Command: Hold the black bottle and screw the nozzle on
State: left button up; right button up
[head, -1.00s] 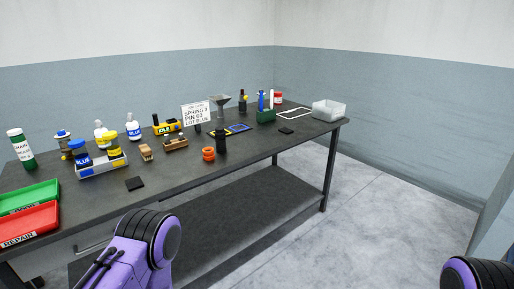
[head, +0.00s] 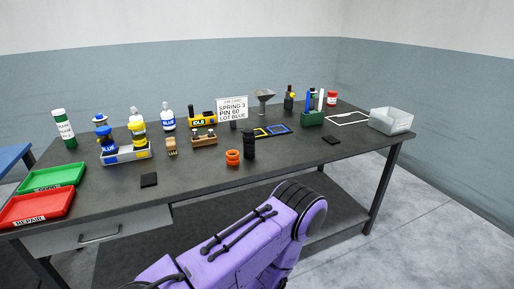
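A small black bottle-like object (head: 249,145) stands upright on the dark workbench (head: 195,183), right beside the orange rings (head: 233,157). Another dark bottle (head: 289,100) with a yellow part at its side stands at the back of the bench. I cannot tell for sure which one is the task's black bottle, and I cannot make out a separate nozzle. Only a purple link of my arm shows at the bottom, in front of the bench. Neither gripper is in view.
A green tray (head: 52,179) and a red tray (head: 37,209) lie at the left end. A blue-and-white caddy (head: 125,156), a lettered sign (head: 232,109), a green holder (head: 313,119) and a clear bin (head: 391,121) stand along the bench. The front middle is mostly bare.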

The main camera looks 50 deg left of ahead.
aim_at(248, 136)
jog(key=u, duration=0.4)
jog(key=i, duration=0.7)
jog(key=u, duration=0.6)
